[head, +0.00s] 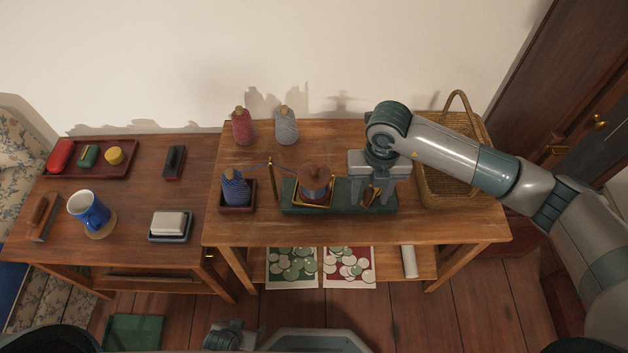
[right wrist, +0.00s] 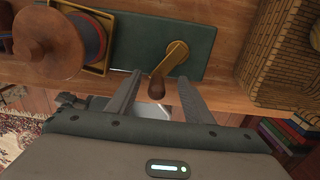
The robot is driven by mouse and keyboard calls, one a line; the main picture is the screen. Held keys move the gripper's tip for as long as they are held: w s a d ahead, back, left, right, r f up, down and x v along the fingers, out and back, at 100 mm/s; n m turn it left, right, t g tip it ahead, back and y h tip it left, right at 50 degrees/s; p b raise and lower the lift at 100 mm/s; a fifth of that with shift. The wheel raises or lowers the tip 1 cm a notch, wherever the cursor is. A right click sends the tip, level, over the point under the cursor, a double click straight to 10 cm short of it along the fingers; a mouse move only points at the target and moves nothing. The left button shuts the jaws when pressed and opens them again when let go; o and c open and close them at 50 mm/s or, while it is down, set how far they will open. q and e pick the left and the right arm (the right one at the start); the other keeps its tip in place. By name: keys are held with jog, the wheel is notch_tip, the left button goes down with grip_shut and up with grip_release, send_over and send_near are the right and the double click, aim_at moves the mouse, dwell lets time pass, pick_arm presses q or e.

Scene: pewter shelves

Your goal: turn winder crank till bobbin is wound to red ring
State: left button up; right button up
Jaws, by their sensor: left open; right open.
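The winder has a green base (head: 297,209) on the middle table; the base also shows in the right wrist view (right wrist: 140,42). Its wooden-topped bobbin (head: 314,172) stands in a brass frame with blue thread under the top. In the right wrist view, a red band (right wrist: 99,38) shows beside the blue; how full the bobbin is I cannot tell. The brass crank (right wrist: 177,55) ends in a brown knob (right wrist: 157,88). My right gripper (right wrist: 159,78) is open, its fingers either side of the knob, with gaps. My left gripper (head: 230,335) is low at the bottom edge, open and away from the table.
A blue thread cone (head: 236,187) stands in a dark red tray, left of a brass post (head: 271,178). Red (head: 243,128) and grey (head: 286,127) cones stand behind. A wicker basket (head: 455,190) is close right of the winder. The left table holds a mug (head: 89,211) and several small things.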

jog(key=shift+r+p, duration=0.75)
jog(key=shift+r, duration=0.3)
jog(key=shift+r+p, duration=1.8)
jog(key=shift+r, duration=1.15)
